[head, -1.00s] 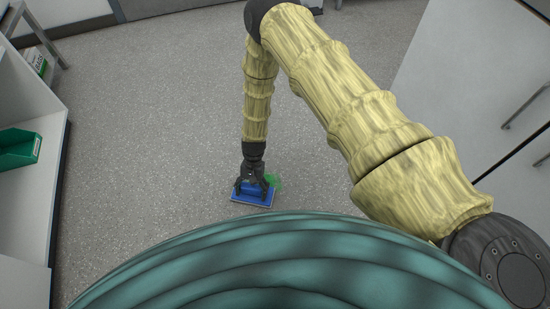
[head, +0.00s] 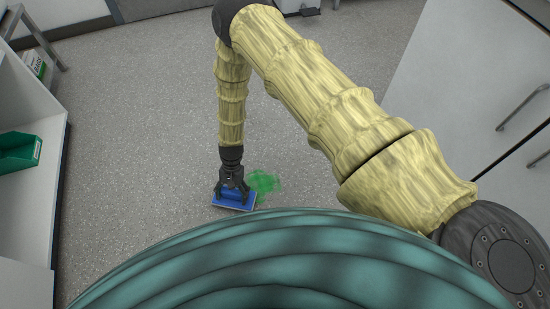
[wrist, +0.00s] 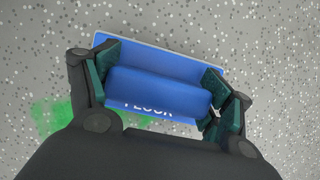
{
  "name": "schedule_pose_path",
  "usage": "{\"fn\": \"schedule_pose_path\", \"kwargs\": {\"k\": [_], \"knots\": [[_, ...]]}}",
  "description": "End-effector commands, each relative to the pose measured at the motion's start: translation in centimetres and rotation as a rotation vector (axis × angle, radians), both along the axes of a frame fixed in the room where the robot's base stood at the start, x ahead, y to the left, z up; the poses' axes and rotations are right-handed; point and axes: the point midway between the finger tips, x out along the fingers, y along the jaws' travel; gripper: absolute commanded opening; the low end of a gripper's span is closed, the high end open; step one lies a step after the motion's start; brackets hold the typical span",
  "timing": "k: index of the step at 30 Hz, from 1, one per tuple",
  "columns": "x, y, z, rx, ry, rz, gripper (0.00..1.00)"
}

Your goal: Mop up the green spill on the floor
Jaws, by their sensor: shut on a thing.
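The green spill (head: 264,184) is a translucent smear on the grey floor. My gripper (head: 232,193) is shut on the handle of a blue floor mop block (head: 240,208), just left of the spill in the head view. In the wrist view the gripper (wrist: 160,90) has its fingers on both ends of the blue block's handle (wrist: 160,93), with part of the word "FLOOR" showing. The green spill (wrist: 55,115) shows at the left there, partly hidden by a finger and the gripper body. The block is at or close to the floor; contact cannot be told.
A white shelf unit (head: 50,215) with a green bin (head: 20,152) stands at the left. White cabinets (head: 465,90) stand at the right. A pale object (head: 298,6) is at the far back. The floor between is open.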

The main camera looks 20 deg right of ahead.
Motion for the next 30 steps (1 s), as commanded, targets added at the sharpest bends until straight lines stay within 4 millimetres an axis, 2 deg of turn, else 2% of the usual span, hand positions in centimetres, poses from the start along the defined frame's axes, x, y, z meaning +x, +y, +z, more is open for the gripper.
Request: {"fn": "schedule_pose_path", "kwargs": {"k": [3,18,30], "knots": [[0.0,0.0,1.5,0.001,-0.001,0.000,0.42],[0.0,-0.4,5.6,0.000,0.000,-0.007,0.42],[0.0,-0.5,6.0,0.000,0.000,-0.008,0.42]]}}
